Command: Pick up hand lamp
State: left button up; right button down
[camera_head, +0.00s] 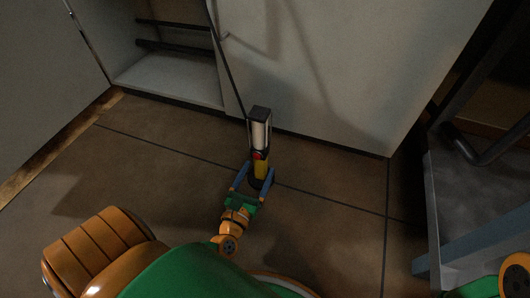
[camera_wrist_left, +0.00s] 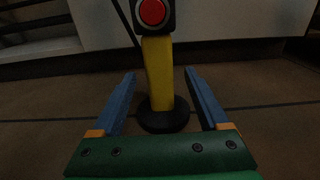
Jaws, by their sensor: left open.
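The hand lamp (camera_head: 260,140) stands upright on the tiled floor in the head view. It has a pale light panel in a dark housing, a red button, a yellow handle and a round black base. In the left wrist view its yellow handle (camera_wrist_left: 159,75) rises between and beyond my blue fingers, with the red button above. My left gripper (camera_head: 255,174) is open, with one finger on each side of the lower handle; I see gaps between the fingers and the handle.
A pale cabinet (camera_head: 340,60) stands right behind the lamp, with an open shelf compartment (camera_head: 170,75) to its left. A grey metal bench or cart (camera_head: 475,190) is at the right. The floor (camera_head: 150,170) left of the lamp is clear.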

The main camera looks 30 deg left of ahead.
pick_arm(q)
jog(key=b+x, duration=0.2)
jog(key=x, duration=0.3)
jog(key=shift+w+a+f+b, duration=0.1)
jog(key=shift+w+f+b, duration=0.1)
jog(key=shift+w+b, duration=0.2)
jog(key=shift+w, duration=0.15)
jog(key=shift+r, duration=0.1)
grip_shut()
dwell(0.7)
